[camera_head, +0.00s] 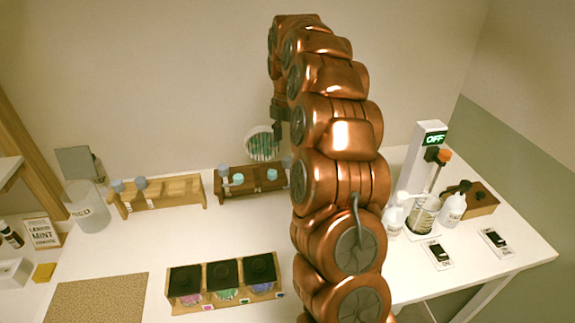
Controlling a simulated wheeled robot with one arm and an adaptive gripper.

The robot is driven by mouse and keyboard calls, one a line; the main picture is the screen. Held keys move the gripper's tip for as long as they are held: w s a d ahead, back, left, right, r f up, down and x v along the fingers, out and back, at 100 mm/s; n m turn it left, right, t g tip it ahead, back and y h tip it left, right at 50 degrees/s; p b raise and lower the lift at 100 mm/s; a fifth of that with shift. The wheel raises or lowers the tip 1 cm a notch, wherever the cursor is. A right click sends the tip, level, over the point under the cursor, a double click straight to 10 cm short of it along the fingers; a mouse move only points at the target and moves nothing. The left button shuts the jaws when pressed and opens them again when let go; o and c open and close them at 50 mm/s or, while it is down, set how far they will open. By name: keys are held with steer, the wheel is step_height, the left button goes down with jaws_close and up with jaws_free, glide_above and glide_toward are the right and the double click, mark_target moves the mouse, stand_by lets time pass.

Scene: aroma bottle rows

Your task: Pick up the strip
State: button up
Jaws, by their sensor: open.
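My copper arm rises through the middle of the view and bends down at the far side. My gripper (281,130), dark and small, hangs over the back of the table, partly hidden by the arm. Just left of it is a round pale-rimmed thing (262,145) with thin green and white stripes. I cannot tell if these are strips. No single strip can be made out clearly. The gripper appears empty.
A light wooden rack (160,192) and a dark rack (250,180) hold bottles at the back. Right are a stirrer (425,160), beaker (424,214) and white bottles (453,208). A cork mat (97,299) lies front left; the middle is clear.

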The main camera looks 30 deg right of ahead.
mark_target(288, 159)
step_height(288, 159, down, 6)
steer(key=shift+s+r+b, duration=0.1)
steer(key=shift+s+b, duration=0.05)
steer(key=shift+b, duration=0.75)
steer(key=c, duration=1)
step_height(288, 159, up, 18)
steer(key=p, duration=0.6)
